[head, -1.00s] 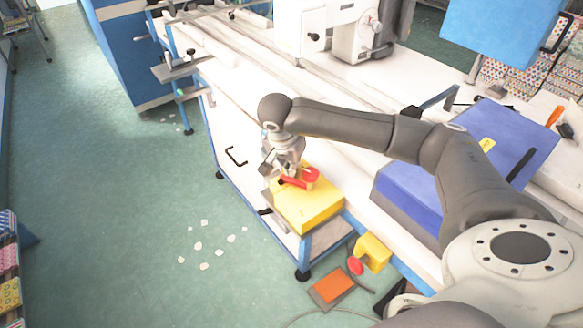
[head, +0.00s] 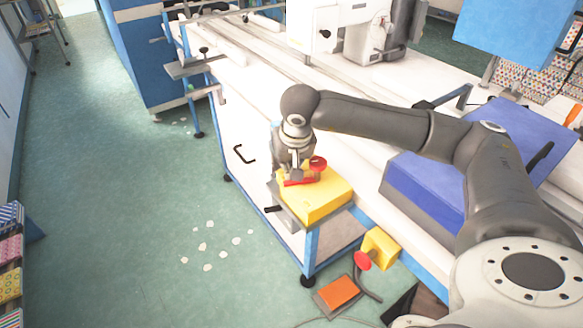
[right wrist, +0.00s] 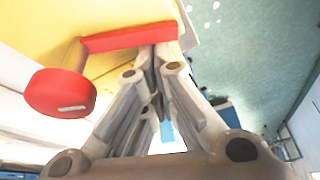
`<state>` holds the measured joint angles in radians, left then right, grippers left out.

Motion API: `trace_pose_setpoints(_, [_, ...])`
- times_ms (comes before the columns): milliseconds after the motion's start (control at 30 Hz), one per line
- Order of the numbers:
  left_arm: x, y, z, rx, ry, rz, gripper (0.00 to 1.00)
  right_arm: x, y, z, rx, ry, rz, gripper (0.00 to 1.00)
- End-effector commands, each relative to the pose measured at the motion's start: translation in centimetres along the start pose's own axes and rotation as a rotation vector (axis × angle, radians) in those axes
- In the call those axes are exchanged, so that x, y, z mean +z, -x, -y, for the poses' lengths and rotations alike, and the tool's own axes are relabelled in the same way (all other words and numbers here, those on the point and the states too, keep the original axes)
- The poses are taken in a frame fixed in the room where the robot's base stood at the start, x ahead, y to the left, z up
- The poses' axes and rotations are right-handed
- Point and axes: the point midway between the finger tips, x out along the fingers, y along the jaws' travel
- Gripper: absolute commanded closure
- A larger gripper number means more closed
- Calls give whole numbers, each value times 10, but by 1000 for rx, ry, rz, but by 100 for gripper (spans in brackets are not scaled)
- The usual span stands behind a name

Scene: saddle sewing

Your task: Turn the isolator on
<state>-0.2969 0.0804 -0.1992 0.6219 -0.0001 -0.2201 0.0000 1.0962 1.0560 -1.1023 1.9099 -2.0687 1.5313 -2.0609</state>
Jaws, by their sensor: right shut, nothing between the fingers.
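The isolator is a yellow box (head: 322,203) with a red lever (head: 301,181) and a round red knob (head: 318,162) on top, at the corner of the sewing table. In the right wrist view the red lever (right wrist: 125,38) lies across the yellow face, with the round knob (right wrist: 60,92) at its left. My right gripper (head: 297,176) is shut and empty, pointing down at the lever. In the right wrist view its fingertips (right wrist: 157,50) are at the lever's right end; whether they touch it I cannot tell. My left gripper is out of view.
A smaller yellow box (head: 381,248) with a red button hangs on the table's front edge. An orange pedal (head: 339,291) lies on the floor. A blue box (head: 425,192) stands on the table right of the isolator. The green floor at left is mostly clear.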

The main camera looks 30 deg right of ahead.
Motion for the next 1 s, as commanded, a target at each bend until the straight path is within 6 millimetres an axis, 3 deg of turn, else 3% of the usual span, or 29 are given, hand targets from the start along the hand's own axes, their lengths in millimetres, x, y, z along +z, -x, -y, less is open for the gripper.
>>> trace_pose_setpoints(300, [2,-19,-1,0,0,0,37,14,3,4,-74,208,0,100])
trace_pose_setpoints(1000, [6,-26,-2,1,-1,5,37,21,8,6,-70,201,0,100])
